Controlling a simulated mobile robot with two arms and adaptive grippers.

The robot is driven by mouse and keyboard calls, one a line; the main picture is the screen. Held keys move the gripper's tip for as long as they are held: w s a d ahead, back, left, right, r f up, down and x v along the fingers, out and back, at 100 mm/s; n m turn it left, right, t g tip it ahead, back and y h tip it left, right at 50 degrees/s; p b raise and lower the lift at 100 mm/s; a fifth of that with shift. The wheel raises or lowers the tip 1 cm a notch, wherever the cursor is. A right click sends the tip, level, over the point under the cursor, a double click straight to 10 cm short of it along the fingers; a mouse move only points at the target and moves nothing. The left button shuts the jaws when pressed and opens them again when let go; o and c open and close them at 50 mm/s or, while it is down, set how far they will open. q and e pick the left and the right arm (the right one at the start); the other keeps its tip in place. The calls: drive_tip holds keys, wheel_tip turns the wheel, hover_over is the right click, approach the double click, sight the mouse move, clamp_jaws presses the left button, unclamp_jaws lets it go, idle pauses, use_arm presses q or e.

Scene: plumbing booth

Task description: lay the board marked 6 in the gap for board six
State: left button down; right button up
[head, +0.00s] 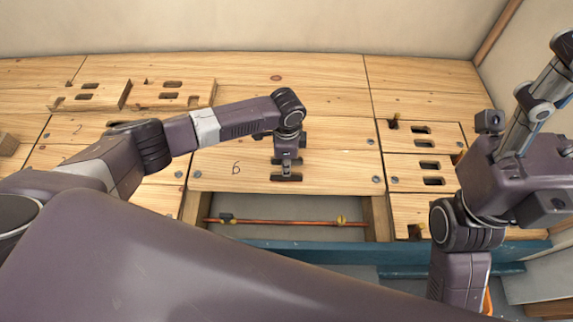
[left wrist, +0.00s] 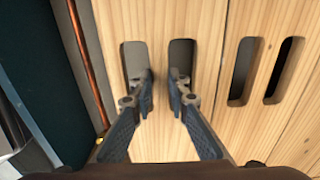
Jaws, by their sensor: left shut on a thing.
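The board marked 6 (head: 225,180) is a pale wooden plank in the middle of the head view, with a black 6 on its left part. My left gripper (head: 287,168) is over its middle. In the left wrist view, the gripper (left wrist: 160,82) is shut on the strip between two slots of the board (left wrist: 205,30). An open gap (head: 290,208) lies along the board's near edge, with a copper pipe (head: 285,222) in it. I cannot tell whether the board is resting or slightly raised.
Slotted boards (head: 405,169) lie right of the gap. Two slotted boards (head: 118,97) lie loose on the flooring at the back left. Wooden joists (head: 377,217) flank the gap, and a blue beam (head: 330,254) runs in front. The flooring behind board 6 is clear.

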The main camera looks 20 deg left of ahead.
use_arm(q)
drive_tip(key=c, duration=1.8)
unclamp_jaws()
drive_tip(key=shift+f, duration=0.1)
drive_tip(key=shift+o, duration=0.2)
drive_tip(key=shift+f, duration=0.1)
wheel_tip(320, 180, up, 12)
